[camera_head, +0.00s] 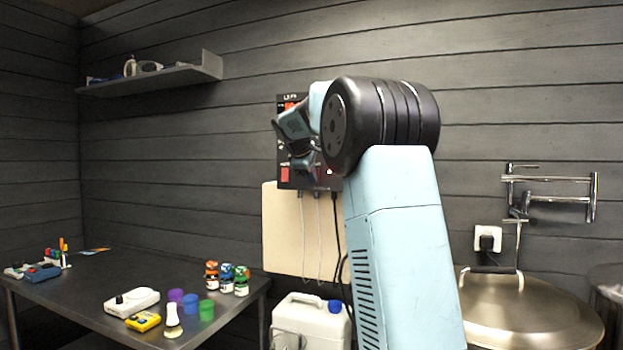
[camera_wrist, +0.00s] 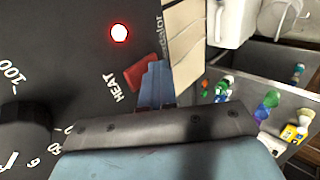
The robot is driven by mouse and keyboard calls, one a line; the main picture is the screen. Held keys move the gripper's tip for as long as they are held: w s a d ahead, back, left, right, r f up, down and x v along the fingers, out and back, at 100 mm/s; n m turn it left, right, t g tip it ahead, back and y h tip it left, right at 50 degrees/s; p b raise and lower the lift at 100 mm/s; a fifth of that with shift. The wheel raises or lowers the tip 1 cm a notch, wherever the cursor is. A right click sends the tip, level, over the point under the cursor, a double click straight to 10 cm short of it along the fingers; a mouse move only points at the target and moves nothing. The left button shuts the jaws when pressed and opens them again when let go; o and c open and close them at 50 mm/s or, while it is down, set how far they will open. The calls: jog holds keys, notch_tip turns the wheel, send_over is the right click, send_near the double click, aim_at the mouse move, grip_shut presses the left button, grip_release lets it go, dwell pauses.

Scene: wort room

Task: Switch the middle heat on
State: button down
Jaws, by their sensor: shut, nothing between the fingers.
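A black control panel (camera_head: 285,150) hangs on the wall, partly hidden behind my arm. It carries red switches; one red switch (camera_head: 285,174) shows at its lower left. In the wrist view the panel (camera_wrist: 60,40) fills the left side. A red rocker switch (camera_wrist: 143,73) there is marked HEAT, with a lit red lamp (camera_wrist: 119,33) near it. My gripper (camera_wrist: 155,88) is shut and empty, its blue fingertips at this rocker and covering part of it. I cannot tell whether they touch, or whether this is the middle heat. In the head view my gripper (camera_head: 304,165) is in front of the panel.
A black knob (camera_wrist: 25,125) with a numbered scale lies near the fingers. Below the panel are a pale board (camera_head: 280,230), cables and a white canister (camera_head: 310,322). A table (camera_head: 90,290) with jars stands left; a lidded kettle (camera_head: 525,310) stands right.

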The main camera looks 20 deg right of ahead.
jog(key=shift+d+r, duration=0.15)
jog(key=shift+r, duration=0.65)
jog(key=shift+s, duration=0.1)
jog(key=s+a+r, duration=0.4)
jog(key=s+a, duration=0.4)
jog(key=a, duration=0.1)
jog(key=shift+s+a, duration=0.2)
jog(key=shift+s, duration=0.05)
jog(key=shift+s, duration=0.1)
jog(key=s+a+f+m+y, duration=0.2)
jog(key=s+a+f+m, duration=0.1)
jog(key=s+f, duration=0.6)
jog(key=s+a+f+m+y, duration=0.2)
jog(key=s+f, duration=0.7)
jog(key=s, duration=0.7)
jog(key=s+a+f+m+y, duration=0.2)
jog(key=s+a+f+m, duration=0.1)
jog(key=s+f, duration=0.6)
jog(key=s+m, duration=0.1)
jog(key=s, duration=0.2)
jog(key=shift+s+a+g+y, duration=0.15)
jog(key=shift+a+g+y, duration=0.15)
jog(key=shift+g, duration=0.1)
